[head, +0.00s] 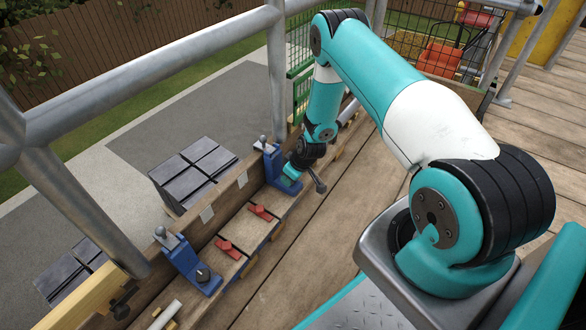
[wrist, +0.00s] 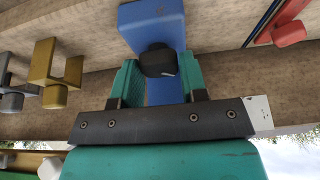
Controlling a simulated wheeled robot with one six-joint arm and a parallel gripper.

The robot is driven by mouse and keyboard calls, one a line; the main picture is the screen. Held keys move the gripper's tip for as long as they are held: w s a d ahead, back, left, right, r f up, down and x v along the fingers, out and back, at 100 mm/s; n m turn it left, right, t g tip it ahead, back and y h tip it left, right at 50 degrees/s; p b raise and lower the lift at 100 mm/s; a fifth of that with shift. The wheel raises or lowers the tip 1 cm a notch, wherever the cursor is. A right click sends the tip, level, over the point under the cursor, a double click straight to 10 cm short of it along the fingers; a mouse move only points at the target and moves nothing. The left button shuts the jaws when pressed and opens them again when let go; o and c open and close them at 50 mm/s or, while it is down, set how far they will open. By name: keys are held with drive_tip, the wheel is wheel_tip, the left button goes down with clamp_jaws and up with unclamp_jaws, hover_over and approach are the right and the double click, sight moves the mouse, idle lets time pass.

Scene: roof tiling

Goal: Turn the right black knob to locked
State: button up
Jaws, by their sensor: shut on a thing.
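The right black knob (wrist: 158,62) sits on the face of the right blue clamp (wrist: 155,24) in the wrist view. The teal fingers of my gripper (wrist: 158,78) are at either side of it, shut on it. The knob's pointing direction is hard to read. In the head view my gripper (head: 293,174) is at the right blue clamp (head: 275,160), and hides the right knob. The left blue clamp (head: 184,262) stands nearer, with its own black knob (head: 203,275) free and in plain sight.
Two red clips (head: 229,249) lie on the board between the clamps. Dark tiles (head: 193,172) are stacked beyond the plank. A metal guardrail (head: 150,75) crosses above the left side. Yellow and grey clips (wrist: 55,75) show left of the knob in the wrist view.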

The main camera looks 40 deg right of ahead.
drive_tip(key=m+p, duration=0.1)
drive_tip(key=m+h, duration=0.1)
drive_tip(key=m, duration=0.1)
drive_tip(key=m+p, duration=0.1)
drive_tip(key=shift+w+a+r+m+h+p, duration=0.1)
drive_tip(key=shift+w+r+m+h+p, duration=0.2)
drive_tip(key=shift+h, duration=0.1)
drive_tip(key=shift+a+f+m+h+p, duration=0.15)
drive_tip(key=shift+m+h+p, duration=0.55)
drive_tip(key=shift+m, duration=1.3)
drive_tip(key=o, duration=0.9)
drive_tip(key=shift+s, duration=0.1)
drive_tip(key=shift+s+f, duration=0.1)
drive_tip(key=shift+s+r, duration=0.1)
drive_tip(key=shift+r, duration=0.15)
drive_tip(key=p+v, duration=0.4)
drive_tip(key=v, duration=0.4)
drive_tip(key=p+v, duration=0.3)
drive_tip(key=v, duration=0.6)
drive_tip(key=shift+a+p, duration=0.2)
drive_tip(key=shift+p, duration=0.2)
